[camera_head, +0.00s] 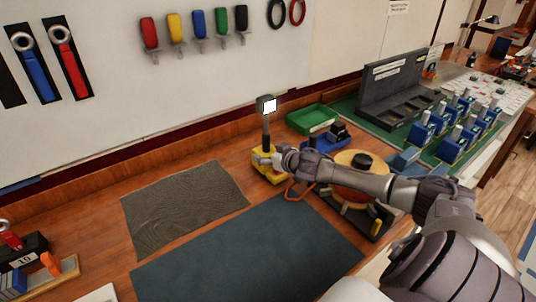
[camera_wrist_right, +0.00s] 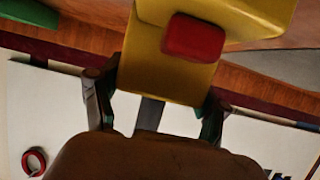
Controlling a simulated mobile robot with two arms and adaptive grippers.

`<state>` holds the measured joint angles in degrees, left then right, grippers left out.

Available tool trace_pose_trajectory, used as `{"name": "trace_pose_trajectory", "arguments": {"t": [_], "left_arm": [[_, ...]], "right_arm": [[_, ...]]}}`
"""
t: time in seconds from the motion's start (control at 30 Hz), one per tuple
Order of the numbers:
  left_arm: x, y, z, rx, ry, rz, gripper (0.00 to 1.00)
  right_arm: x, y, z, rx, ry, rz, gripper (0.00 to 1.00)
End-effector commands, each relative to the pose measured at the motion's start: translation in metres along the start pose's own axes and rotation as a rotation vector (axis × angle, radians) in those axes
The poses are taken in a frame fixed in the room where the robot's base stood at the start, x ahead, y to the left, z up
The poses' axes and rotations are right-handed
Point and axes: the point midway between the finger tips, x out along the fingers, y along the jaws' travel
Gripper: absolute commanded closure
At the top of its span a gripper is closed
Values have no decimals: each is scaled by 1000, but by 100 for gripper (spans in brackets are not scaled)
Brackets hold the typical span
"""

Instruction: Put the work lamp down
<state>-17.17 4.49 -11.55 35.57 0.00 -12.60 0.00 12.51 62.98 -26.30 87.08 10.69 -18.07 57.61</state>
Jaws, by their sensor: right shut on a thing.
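The work lamp has a yellow base (camera_head: 270,176), a dark upright post and a lit white lamp head (camera_head: 269,105). It stands upright near the back of the wooden bench in the head view. My right gripper (camera_head: 266,159) reaches in from the right and is shut on the lamp's yellow body. In the right wrist view, the fingers (camera_wrist_right: 154,112) lie on both sides of the yellow lamp body (camera_wrist_right: 150,75), which bears a red button. Whether the base touches the bench cannot be told. My left gripper is not in view.
A grey ribbed mat (camera_head: 183,205) and a dark blue mat (camera_head: 245,258) lie left and in front, both clear. A green tray (camera_head: 312,118), a blue tray (camera_head: 333,142) and a round wooden piece (camera_head: 345,180) are close to the right arm. The wall stands behind.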

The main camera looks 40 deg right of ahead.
Motion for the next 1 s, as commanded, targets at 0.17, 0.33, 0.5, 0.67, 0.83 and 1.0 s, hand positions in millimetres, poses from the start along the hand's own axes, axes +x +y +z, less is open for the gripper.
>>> {"name": "trace_pose_trajectory", "arguments": {"t": [0.17, 0.33, 0.5, 0.67, 0.83, 1.0], "left_arm": [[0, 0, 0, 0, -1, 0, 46], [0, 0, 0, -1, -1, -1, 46], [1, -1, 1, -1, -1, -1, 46], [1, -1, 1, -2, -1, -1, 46], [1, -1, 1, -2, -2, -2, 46], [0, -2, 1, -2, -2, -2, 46]], "right_arm": [[1, 0, 1, 0, 5, -1, 92], [2, 0, 2, 0, 5, -1, 92], [2, 0, 6, 0, 1, -1, 12], [2, 0, 6, 0, 1, 0, 1], [2, 0, 6, 0, 1, 0, 1], [0, 1, 3, 0, 0, 0, 1]]}}
